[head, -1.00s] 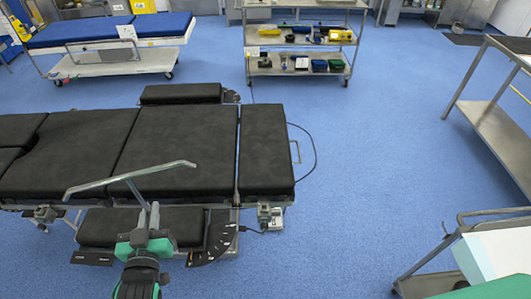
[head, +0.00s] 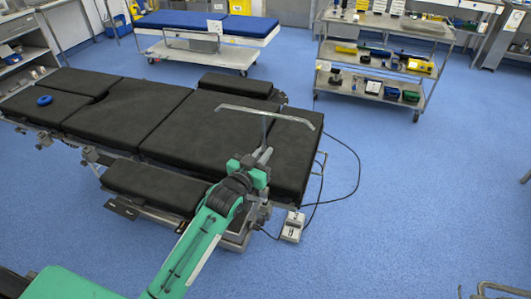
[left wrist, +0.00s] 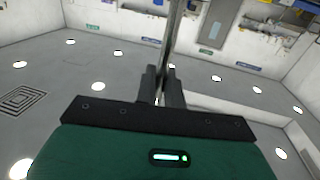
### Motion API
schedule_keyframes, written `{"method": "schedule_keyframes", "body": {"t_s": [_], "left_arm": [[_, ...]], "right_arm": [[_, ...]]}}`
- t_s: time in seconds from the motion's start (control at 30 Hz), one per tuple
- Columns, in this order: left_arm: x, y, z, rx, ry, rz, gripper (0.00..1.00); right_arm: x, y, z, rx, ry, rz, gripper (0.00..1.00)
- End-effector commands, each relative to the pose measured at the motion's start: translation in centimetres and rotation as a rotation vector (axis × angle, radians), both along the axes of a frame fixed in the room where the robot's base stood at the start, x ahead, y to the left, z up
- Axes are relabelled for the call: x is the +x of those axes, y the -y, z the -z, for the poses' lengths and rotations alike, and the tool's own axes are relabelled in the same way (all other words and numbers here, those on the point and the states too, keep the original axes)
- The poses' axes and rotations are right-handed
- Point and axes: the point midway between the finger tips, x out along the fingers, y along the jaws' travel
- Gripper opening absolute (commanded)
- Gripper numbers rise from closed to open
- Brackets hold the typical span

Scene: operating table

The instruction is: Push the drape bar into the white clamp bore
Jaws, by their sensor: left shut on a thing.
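The drape bar (head: 268,112) is a thin grey T, with a long, slightly bent crosspiece on a short stem. My left gripper (head: 262,157) is shut on the stem and holds the bar upright, crosspiece on top. In the head view the bar overlaps the right end of the black operating table (head: 215,125). In the left wrist view the stem (left wrist: 175,35) rises between the two dark fingers (left wrist: 163,88) of my gripper. I cannot make out the white clamp or its bore; my gripper and arm cover part of the table's near side. My right gripper is out of view.
A pale box with a cable (head: 291,227) lies on the floor by the table's near right corner. A blue ring (head: 45,100) lies on the table's left part. A loaded steel trolley (head: 322,68) and a blue-topped bed (head: 208,24) stand behind.

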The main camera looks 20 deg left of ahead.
Motion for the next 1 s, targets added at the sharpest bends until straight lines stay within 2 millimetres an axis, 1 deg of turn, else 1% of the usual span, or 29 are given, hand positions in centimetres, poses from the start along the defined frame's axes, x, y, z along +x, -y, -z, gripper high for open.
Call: {"method": "schedule_keyframes", "body": {"t_s": [0.03,0.1,0.23,0.5,0.67,0.8,0.87,1.0], "left_arm": [[1.0,-0.1,0.1,0.005,0.001,0.006,0.0],[1.8,-0.3,0.0,0.007,0.0,0.011,0.0],[2.6,-0.4,-0.1,0.009,-0.003,0.016,0.0],[2.7,-0.4,-0.2,0.009,-0.003,0.016,0.0],[2.7,-0.4,-0.3,0.009,-0.004,0.016,0.0],[2.6,-0.4,-0.4,0.009,-0.006,0.015,0.0],[2.6,-0.4,0.4,0.009,-0.006,0.015,0.0],[2.6,-0.4,1.6,0.009,-0.006,0.015,0.0]], "right_arm": [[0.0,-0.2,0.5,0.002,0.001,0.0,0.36],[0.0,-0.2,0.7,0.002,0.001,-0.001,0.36],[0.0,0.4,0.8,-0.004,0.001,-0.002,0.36],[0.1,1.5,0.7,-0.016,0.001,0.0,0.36],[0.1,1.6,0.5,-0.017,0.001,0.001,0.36],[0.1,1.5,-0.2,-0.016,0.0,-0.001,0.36],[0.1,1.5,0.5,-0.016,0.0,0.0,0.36],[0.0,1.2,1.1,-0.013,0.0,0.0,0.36]]}}
